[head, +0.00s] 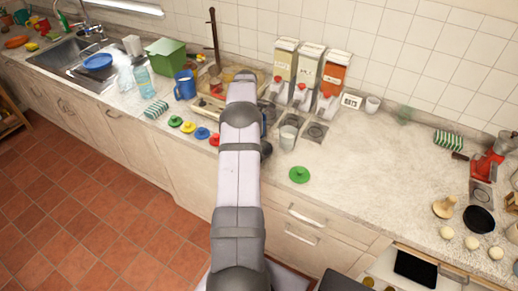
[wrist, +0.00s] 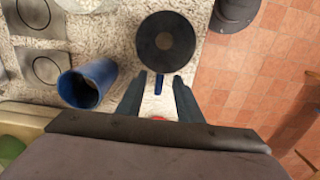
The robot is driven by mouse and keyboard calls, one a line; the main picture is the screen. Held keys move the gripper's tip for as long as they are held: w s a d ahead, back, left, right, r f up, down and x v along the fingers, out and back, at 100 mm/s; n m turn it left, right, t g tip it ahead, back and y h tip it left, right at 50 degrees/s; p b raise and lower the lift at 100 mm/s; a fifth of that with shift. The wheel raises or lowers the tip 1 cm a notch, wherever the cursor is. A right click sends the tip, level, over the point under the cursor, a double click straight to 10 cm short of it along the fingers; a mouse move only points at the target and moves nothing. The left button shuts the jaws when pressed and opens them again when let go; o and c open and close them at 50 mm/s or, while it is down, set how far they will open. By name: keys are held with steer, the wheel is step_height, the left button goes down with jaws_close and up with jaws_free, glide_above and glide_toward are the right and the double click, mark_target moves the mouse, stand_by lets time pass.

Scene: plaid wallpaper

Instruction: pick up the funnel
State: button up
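A pale beige, cone-like object (head: 443,207) stands on the right part of the counter in the head view. It has a wide base and a narrow top and may be the funnel, but I cannot tell for sure. In the wrist view my gripper (wrist: 158,92) is open, with two grey fingers apart and nothing clearly held. A dark round disc (wrist: 166,40) with a short blue piece below it lies ahead of the fingertips. A blue cup (wrist: 88,84) is left of the fingers. In the head view my arm hides the gripper.
A dark bowl (head: 479,218) and several pale balls (head: 472,243) are near the beige object. A green lid (head: 299,174) lies mid-counter, with clear counter (head: 370,180) to its right. Dispensers (head: 308,72) stand along the wall. A blue mug (head: 185,84) stands left of my arm.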

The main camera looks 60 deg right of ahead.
steer(key=shift+f, duration=0.35)
jaws_close()
steer(key=shift+r, duration=0.1)
